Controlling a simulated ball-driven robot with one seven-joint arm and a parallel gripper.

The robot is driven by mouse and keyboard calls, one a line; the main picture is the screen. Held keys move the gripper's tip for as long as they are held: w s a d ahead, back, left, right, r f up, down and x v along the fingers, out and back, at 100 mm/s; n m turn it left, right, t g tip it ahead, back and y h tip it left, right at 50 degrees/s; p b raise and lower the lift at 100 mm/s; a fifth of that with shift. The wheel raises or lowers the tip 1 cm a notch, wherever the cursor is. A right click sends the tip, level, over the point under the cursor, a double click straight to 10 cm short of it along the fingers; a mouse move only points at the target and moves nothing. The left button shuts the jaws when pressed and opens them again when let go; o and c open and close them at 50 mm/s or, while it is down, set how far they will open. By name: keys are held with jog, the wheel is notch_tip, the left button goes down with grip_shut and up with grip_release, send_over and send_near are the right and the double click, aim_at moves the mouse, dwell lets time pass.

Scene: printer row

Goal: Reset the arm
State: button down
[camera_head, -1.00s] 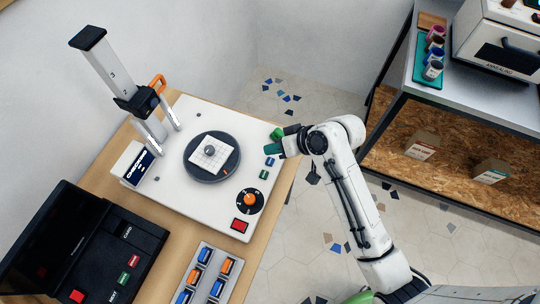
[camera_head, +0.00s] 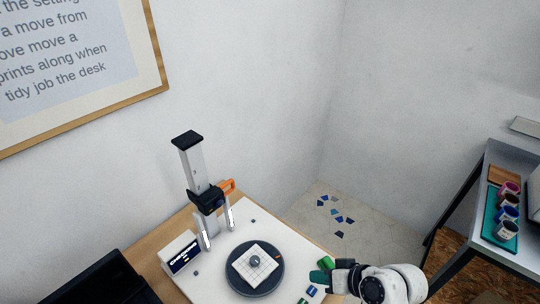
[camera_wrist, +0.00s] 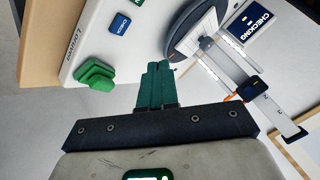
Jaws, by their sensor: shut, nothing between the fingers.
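My gripper (camera_head: 322,276) is at the lower right of the head view, beside the right edge of the white machine (camera_head: 205,285). In the wrist view my gripper (camera_wrist: 158,68) shows its green fingers together, with nothing between them. A green block-like part (camera_wrist: 95,78) sits near the machine's edge, left of the fingers and apart from them in the wrist view.
A column with an orange handle (camera_head: 229,186) rises behind the turntable. A display reading CHECKING (camera_head: 184,258) stands left of it. A black device (camera_head: 100,283) is at the lower left. A shelf on the right holds several cups on a teal tray (camera_head: 491,209). Open floor lies between.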

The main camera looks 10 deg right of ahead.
jog(key=s+d+g+h, duration=0.3)
jog(key=s, duration=0.8)
jog(key=s+d+f+g+h, duration=0.1)
jog(key=s+d+g+h, duration=0.1)
jog(key=s, duration=0.9)
jog(key=shift+s+d+f+g+h, duration=0.25)
jog(key=shift+d+g+h, duration=0.15)
jog(key=shift+d+h, duration=0.45)
jog(key=shift+d, duration=0.15)
